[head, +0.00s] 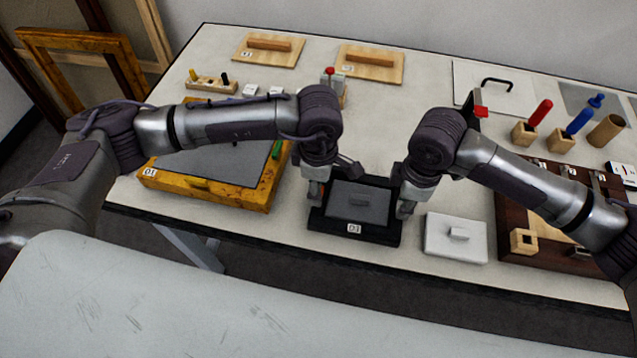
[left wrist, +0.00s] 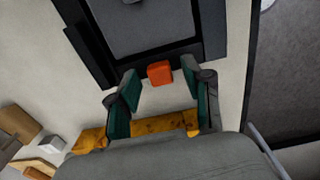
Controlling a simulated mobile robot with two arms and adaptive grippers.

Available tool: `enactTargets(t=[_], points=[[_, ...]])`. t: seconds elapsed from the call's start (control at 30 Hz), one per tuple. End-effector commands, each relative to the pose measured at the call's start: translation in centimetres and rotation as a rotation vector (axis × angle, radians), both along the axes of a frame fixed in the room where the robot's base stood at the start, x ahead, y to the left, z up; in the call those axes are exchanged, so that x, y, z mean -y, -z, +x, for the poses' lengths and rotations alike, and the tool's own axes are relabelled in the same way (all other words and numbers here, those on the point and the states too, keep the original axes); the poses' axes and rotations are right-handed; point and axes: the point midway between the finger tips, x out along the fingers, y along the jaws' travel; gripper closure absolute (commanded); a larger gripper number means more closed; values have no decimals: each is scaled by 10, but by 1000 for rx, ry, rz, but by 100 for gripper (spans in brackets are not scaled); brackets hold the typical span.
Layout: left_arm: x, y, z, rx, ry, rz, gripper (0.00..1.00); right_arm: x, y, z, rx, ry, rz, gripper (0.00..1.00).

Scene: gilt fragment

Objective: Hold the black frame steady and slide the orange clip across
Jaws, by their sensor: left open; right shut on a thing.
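The black frame (head: 325,230) lies flat near the table's front edge, with a grey panel (head: 345,210) and small handle inside it. My right gripper (head: 404,208) is shut on the frame's right side. My left gripper (head: 316,190) is at the frame's left side, open. In the left wrist view the orange clip (left wrist: 160,73) sits at the edge of the black frame (left wrist: 162,50), between the spread fingers of the left gripper (left wrist: 160,86). I cannot tell whether the fingers touch it. The clip is hidden in the head view.
A yellow frame (head: 205,188) with a grey panel lies left of the black frame. A white block with a handle (head: 456,238) is close on the right, then a dark brown tray (head: 510,210). Wooden holders with red and blue tools stand farther back right. The table behind is partly clear.

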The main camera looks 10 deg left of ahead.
Motion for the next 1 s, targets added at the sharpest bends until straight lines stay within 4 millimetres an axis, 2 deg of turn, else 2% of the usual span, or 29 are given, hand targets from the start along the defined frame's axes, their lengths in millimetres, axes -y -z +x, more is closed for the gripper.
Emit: enactTargets(t=[0.03,0.3,0.33,0.63,0.83,1.0], points=[[0,0,0,0,0,0,52,0,0,0,1,0,1,100],[0,0,0,0,0,0,97,0,0,0,1,0,1,100],[0,0,0,0,0,0,100,0,0,0,1,0,1,100],[2,-1,0,0,0,-1,100,0,0,0,0,-1,1,100],[22,-1,0,1,2,-2,100,0,0,0,0,-1,1,100],[22,-1,0,1,0,-1,100,0,0,0,0,-1,1,100]])
